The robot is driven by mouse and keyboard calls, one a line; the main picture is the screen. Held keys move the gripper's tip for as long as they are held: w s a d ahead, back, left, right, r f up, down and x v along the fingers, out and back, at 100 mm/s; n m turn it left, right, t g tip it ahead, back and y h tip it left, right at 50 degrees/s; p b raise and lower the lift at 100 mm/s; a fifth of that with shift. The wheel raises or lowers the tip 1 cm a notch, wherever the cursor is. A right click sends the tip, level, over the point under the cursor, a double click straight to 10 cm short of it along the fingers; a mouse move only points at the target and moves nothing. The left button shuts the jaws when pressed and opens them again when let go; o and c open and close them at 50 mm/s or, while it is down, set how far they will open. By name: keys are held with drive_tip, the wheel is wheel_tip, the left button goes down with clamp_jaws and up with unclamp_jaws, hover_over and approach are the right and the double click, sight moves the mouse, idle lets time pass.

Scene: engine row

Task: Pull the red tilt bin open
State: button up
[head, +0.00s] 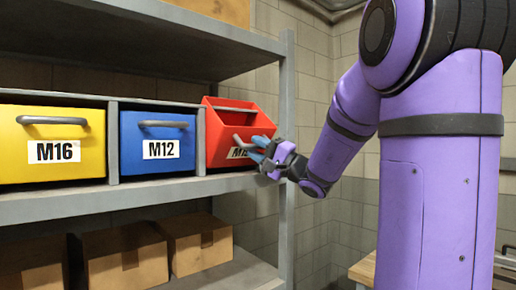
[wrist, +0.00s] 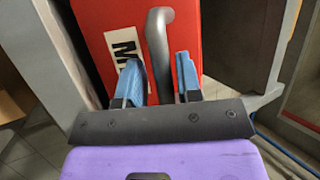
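My gripper (head: 262,152) is at the bin's front by the grey handle (head: 238,141). In the wrist view the red front (wrist: 107,14) fills the top middle, and the handle (wrist: 157,42) runs down between the two blue fingers of my gripper (wrist: 158,84). The fingers stand apart on either side of the handle, with small gaps visible, so they look open around it.
A blue M12 bin (head: 158,140) and a yellow M16 bin (head: 53,145) sit closed to the left on the same shelf (head: 130,195). A grey shelf post (head: 287,90) stands just right of the red bin. Cardboard boxes (head: 125,262) are below.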

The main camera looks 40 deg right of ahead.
drive_tip(key=shift+o, duration=0.3)
drive_tip(key=shift+s, duration=0.1)
drive_tip(key=v, duration=1)
drive_tip(key=shift+s, duration=0.3)
drive_tip(key=shift+d+f, duration=0.1)
